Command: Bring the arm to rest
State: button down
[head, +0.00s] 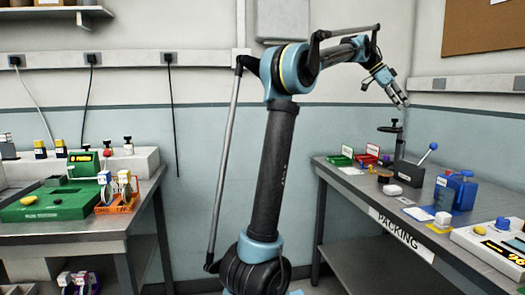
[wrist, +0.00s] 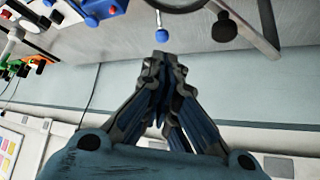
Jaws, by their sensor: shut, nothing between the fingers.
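My arm stands raised in the middle of the head view, with its forearm reaching to the right. My gripper (head: 402,103) hangs at its end, pointing down and right, in the air above the packing bench (head: 336,176). It touches nothing that I can see. In the wrist view the fingers of my gripper (wrist: 163,62) are together, with nothing between them.
The packing bench at right holds a green bin (head: 341,158), a red bin (head: 366,158), a blue device (head: 463,190) and a dark box with a lever (head: 409,174). A left bench (head: 90,225) carries a green machine (head: 45,205) and an orange rack (head: 118,197). A wall stands close behind.

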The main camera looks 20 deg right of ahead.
jog(key=w+a+f+n+t, duration=0.1)
jog(key=w+a+f+n, duration=0.15)
jog(key=a, duration=0.45)
jog(key=w+a+f+n+t, duration=0.1)
jog(key=w+a+f+n, duration=0.1)
jog(key=w+a, duration=0.35)
jog(key=w+a+f+n+t, duration=0.1)
jog(key=w+a+f+n, duration=0.15)
jog(key=a, duration=0.55)
jog(key=a+f+n+t+y, duration=0.1)
jog(key=a+f+n, duration=0.3)
jog(key=a, duration=0.6)
jog(key=a+f+n+t, duration=0.1)
jog(key=a+f+n, duration=0.1)
jog(key=a+f, duration=0.5)
jog(key=s+a+f+n+y, duration=0.1)
jog(key=s+a+f+n, duration=0.3)
jog(key=a+f, duration=0.5)
jog(key=s+a+f+n+t+y, duration=0.1)
jog(key=s+a+f+n+y, duration=0.1)
jog(key=s+a+f+n, duration=0.3)
jog(key=s+a+f+n+t+y, duration=0.1)
jog(key=s+a+f+n, duration=0.3)
jog(key=a+f, duration=0.9)
jog(key=s+a, duration=0.1)
jog(key=a, duration=0.2)
jog(key=shift+s+a+f+n+y, duration=0.2)
jog(key=shift+s+a+n+y, duration=0.1)
jog(key=shift+s+a+y, duration=0.1)
